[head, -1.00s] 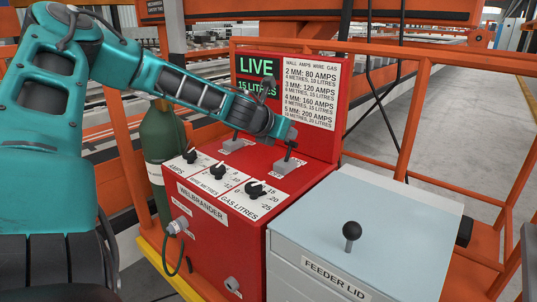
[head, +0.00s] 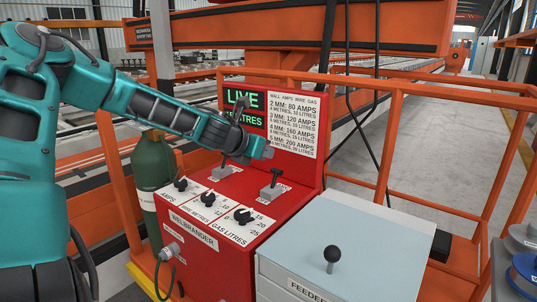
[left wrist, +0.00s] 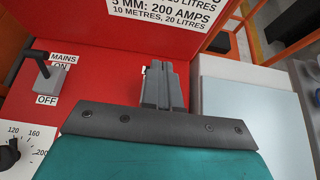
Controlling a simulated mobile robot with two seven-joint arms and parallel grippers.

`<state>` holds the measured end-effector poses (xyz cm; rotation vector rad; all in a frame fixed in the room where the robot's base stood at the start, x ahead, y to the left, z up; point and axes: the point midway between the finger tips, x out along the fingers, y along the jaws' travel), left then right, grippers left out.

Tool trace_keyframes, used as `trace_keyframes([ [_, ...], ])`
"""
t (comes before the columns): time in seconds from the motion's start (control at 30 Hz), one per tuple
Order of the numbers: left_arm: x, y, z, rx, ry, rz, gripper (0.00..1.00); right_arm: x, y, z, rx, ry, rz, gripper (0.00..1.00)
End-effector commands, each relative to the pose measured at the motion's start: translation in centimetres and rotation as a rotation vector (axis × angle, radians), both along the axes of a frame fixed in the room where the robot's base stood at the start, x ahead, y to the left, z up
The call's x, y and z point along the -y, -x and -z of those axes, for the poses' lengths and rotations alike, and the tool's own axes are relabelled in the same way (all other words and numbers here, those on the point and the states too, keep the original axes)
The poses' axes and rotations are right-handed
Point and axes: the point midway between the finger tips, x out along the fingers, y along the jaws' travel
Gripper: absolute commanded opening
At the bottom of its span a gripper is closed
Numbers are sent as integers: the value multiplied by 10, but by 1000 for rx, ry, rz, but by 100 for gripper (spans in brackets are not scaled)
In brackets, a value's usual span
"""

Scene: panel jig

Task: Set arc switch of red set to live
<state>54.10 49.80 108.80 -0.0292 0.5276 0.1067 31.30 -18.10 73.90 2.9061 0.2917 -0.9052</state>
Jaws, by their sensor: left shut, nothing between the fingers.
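The red set (head: 212,262) is a red welding box labelled WELBRANDER with an upright back panel. Its green display (head: 244,101) reads LIVE, with a litres line below partly covered by my arm. The arc switch (head: 275,183) is the right-hand lever on its top; its label is not readable. In the left wrist view it is not visible, seemingly hidden by my gripper. The mains switch (left wrist: 44,68) stands left of it, between ON and OFF labels. My left gripper (head: 268,151) is shut and empty, above the arc switch and apart from it. My right gripper is not in view.
Several black knobs (head: 243,216) sit on the set's sloping front. A grey feeder box (head: 350,240) with a ball-topped handle (head: 332,256) stands to the right. A green gas cylinder (head: 153,162) is at the left. Orange rails (head: 391,150) surround the set.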

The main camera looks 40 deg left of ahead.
Motion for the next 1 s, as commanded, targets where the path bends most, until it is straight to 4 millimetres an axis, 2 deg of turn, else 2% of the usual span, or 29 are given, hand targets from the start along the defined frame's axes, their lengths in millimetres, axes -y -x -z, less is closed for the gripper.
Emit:
trace_keyframes([
  [0.03, 0, 1, -22, 8, -8, 1, 0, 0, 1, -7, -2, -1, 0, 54],
  [0.1, 1, 3, -37, 6, -9, 2, 0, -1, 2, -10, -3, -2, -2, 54],
  [0.23, 1, 7, -60, 5, -7, 0, 0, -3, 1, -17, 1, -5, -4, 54],
  [0.4, 2, 10, -79, 4, -4, 1, 0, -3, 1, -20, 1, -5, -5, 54],
  [1.0, 2, 11, -83, 3, -1, 1, 0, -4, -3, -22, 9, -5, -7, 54],
])
